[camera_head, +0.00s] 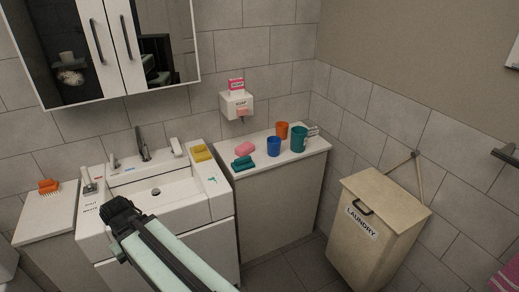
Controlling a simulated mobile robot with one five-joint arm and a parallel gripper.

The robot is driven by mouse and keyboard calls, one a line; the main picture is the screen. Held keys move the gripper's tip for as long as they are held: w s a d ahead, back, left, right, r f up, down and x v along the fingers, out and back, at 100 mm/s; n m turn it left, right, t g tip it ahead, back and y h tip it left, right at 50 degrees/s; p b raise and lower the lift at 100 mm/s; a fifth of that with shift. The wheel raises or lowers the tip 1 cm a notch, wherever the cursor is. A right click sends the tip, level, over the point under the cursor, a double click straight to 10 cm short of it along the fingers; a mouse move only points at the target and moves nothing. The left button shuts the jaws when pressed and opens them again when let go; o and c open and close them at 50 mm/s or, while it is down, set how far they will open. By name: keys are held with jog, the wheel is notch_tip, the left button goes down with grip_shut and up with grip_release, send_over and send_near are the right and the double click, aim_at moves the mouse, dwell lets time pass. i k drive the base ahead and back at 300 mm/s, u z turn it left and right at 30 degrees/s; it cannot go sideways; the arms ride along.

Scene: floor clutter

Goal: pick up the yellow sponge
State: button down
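The yellow sponge (202,153) lies on the back right rim of the white sink (199,181), close to the wall. It looks like a small yellow block, fully visible and touching nothing but the rim. My gripper (117,207) is over the front left part of the sink, to the left of the sponge and nearer the camera, well apart from it. Its fingers are dark and small in view, so I cannot tell whether they are open or shut. I see nothing held in it.
A faucet (142,145) stands behind the basin. The right counter (300,160) holds a pink soap (245,148), a teal brush-like item (243,163), and blue (273,147), orange (282,130) and green (299,139) cups. A laundry hamper (385,205) stands right. Mirror cabinet doors (112,45) hang above.

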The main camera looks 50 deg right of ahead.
aim_at(248, 148)
jog(key=z, duration=1.4)
